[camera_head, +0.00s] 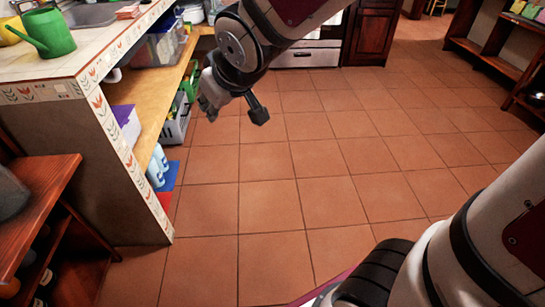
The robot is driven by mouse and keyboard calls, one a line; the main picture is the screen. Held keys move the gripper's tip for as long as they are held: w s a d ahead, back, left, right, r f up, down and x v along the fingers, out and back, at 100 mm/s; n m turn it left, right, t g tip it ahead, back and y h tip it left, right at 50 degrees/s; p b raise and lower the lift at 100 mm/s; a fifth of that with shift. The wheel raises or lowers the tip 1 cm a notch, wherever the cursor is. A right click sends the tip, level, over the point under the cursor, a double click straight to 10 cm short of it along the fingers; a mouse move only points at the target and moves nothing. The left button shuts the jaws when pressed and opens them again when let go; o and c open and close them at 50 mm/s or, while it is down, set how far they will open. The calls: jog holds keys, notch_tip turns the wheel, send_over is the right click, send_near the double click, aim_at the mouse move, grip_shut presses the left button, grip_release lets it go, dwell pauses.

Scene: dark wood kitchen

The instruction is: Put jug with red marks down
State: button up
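I do not see a jug with red marks in this view. My gripper (234,110) hangs at the end of my arm, over the tiled floor and just right of the counter's open shelf. A dark fingertip on the right and a grey part on the left stand apart. Floor shows between them, and I see nothing held there.
A tiled-edge counter (70,55) bears a green watering can (48,33) and a sink (92,14). Its wooden shelf (150,95) holds bins. Blue-white bottles (156,168) stand below. A dark wood shelf unit (45,180) is at left. The floor (300,170) is clear.

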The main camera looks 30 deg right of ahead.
jog(key=s+d+m+g, duration=0.2)
jog(key=s+g, duration=0.2)
jog(key=s, duration=1.1)
jog(key=s+d+m+g, duration=0.2)
jog(key=s+d+g, duration=0.1)
jog(key=s, duration=1.3)
jog(key=shift+s+d+r+g+h, duration=0.2)
jog(key=shift+s+d+g+h, duration=0.15)
jog(key=shift+g, duration=0.25)
jog(key=shift+a, duration=0.1)
notch_tip(320, 180, up, 27)
jog(key=t+p, duration=0.3)
jog(key=p, duration=2.2)
jog(key=shift+d+t, duration=0.3)
jog(key=shift+t, duration=0.1)
jog(key=shift+w, duration=0.15)
